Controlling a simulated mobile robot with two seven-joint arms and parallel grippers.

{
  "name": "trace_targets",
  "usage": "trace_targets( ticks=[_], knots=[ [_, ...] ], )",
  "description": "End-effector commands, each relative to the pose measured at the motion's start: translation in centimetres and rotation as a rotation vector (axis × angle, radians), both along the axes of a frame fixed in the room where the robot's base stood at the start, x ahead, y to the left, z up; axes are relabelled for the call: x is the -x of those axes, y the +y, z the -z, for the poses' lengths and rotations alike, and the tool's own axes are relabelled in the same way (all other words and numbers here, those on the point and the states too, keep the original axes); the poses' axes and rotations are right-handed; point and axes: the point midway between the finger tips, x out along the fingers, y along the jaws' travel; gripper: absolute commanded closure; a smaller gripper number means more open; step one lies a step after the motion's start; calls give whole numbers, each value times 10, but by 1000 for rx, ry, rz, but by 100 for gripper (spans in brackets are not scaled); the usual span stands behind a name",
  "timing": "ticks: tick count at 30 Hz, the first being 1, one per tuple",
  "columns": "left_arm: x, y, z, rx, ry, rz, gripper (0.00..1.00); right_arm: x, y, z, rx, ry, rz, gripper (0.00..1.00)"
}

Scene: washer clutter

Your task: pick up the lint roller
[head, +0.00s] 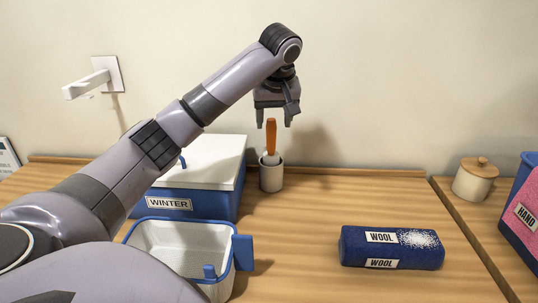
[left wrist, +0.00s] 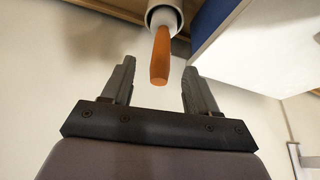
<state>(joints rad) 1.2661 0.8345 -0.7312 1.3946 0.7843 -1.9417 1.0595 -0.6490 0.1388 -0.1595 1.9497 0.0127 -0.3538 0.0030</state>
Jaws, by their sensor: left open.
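In the left wrist view, the orange handle of the lint roller (left wrist: 161,56) lies beyond and between the open fingertips of my left gripper (left wrist: 158,75). The cup (left wrist: 165,14) shows at the top there. My right gripper is not in view.
A blue box with a white lid labelled WINTER (head: 190,185) stands left of the cup. A white basket with blue rim (head: 180,238) is in front of it. A blue WOOL bundle (head: 390,247) lies at right. A lidded jar (head: 475,182) stands farther right. The counter right of the cup is clear.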

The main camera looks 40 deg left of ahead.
Motion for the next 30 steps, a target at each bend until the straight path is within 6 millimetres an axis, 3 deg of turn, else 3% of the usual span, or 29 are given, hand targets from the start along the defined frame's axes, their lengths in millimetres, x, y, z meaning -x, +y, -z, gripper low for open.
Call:
trace_targets(
  ticks=[7,21,30],
  knots=[
    [1,5,0,2,4,-17,41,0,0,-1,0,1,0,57],
    [-16,23,54,2,4,-17,41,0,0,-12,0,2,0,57],
    [-18,25,61,2,2,-17,41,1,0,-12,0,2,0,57]
  ],
)
